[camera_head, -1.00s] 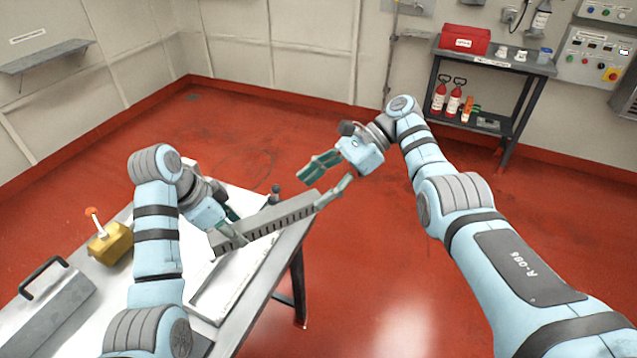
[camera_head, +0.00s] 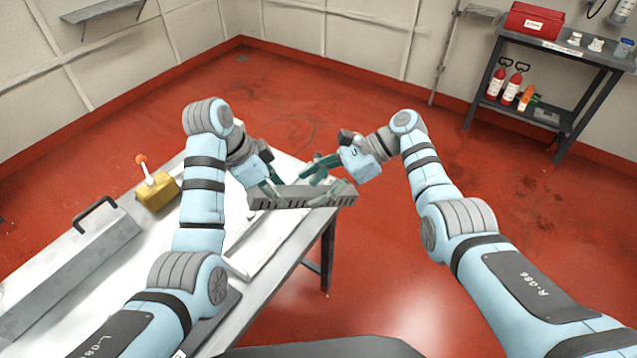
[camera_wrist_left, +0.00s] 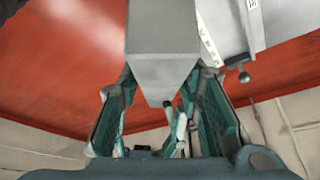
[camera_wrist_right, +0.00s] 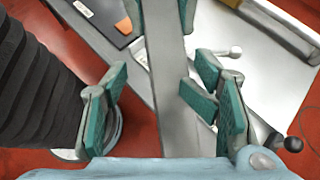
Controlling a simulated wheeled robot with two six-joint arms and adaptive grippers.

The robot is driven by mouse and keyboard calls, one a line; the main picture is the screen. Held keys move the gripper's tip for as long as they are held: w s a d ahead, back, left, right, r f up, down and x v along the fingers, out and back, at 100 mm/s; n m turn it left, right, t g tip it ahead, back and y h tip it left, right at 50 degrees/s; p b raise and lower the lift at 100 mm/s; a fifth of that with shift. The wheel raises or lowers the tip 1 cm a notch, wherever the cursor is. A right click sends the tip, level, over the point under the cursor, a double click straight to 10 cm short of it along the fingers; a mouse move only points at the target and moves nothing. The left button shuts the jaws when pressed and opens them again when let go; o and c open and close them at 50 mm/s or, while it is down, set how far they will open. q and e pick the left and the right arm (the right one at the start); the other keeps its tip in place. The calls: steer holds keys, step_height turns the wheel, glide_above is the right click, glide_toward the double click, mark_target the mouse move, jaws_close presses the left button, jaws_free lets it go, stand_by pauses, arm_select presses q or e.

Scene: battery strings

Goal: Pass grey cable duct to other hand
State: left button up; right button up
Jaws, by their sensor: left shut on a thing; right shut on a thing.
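The grey cable duct (camera_head: 290,201), a long slotted bar, is held above the right edge of the table in the head view. My left gripper (camera_head: 272,185) is shut on its left part. My right gripper (camera_head: 326,182) is shut on its right part, so both hands hold it. In the left wrist view the duct (camera_wrist_left: 162,45) runs between the teal fingers (camera_wrist_left: 165,115). In the right wrist view the duct (camera_wrist_right: 165,85) runs between my right fingers (camera_wrist_right: 160,95), with the left gripper's teal pads farther up it. The exact pad contact is partly hidden.
The table (camera_head: 262,258) lies below the left arm. A yellow block with an orange-topped lever (camera_head: 158,192) and a grey handled lid (camera_head: 75,262) stand on it. Red floor lies open right of the table. A shelf cart (camera_head: 560,62) stands at the back right.

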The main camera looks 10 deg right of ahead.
steer(key=shift+s+f, duration=0.1)
jaws_close()
steer(key=shift+o, duration=2)
jaws_free()
